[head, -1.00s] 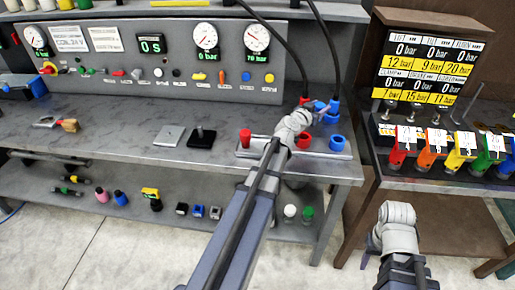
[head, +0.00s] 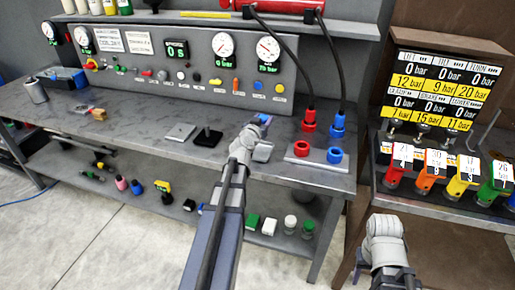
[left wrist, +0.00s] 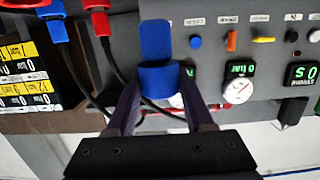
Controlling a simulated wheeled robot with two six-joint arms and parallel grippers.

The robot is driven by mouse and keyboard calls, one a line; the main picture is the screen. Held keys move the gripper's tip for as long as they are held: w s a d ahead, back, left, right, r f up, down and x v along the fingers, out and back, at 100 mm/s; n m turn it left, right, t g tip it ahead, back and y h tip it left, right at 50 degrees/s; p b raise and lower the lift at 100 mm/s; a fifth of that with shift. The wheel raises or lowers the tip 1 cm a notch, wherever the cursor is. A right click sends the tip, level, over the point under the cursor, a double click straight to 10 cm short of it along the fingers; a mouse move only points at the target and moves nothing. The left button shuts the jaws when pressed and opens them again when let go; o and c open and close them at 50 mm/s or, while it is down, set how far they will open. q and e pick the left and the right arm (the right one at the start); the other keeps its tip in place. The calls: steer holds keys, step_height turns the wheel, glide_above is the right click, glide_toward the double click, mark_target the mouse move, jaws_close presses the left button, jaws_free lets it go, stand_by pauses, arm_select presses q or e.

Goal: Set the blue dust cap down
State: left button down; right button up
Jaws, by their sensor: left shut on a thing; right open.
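The blue dust cap (head: 264,119) is in the jaws of my left gripper (head: 256,127), above the bench top (head: 130,125). The left wrist view shows the blue cap (left wrist: 157,75) between the two fingers, with a flat tab sticking out beyond its round body. No surface is seen touching the cap. My right gripper (head: 383,258) is low at the right, in front of the right-hand table and empty; its fingertips are hard to see.
A plate (head: 315,160) right of my left gripper carries a red ring (head: 303,149) and a blue ring (head: 334,155). Red (head: 309,122) and blue (head: 338,126) hose connectors stand behind. A black square block (head: 207,138) and grey square (head: 180,132) lie left. The bench left of these is mostly clear.

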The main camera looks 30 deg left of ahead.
arm_select(q)
steer(key=shift+d+f+b, duration=0.1)
steer(key=shift+f+b, duration=4.3)
steer(key=shift+f, duration=0.3)
arm_select(e)
step_height(320, 180, down, 10)
steer(key=shift+r, duration=0.25)
arm_select(q)
steer(key=shift+f, duration=0.1)
arm_select(e)
steer(key=shift+f, duration=0.1)
arm_select(q)
steer(key=shift+f, duration=0.15)
steer(key=shift+c, duration=1.4)
jaws_free()
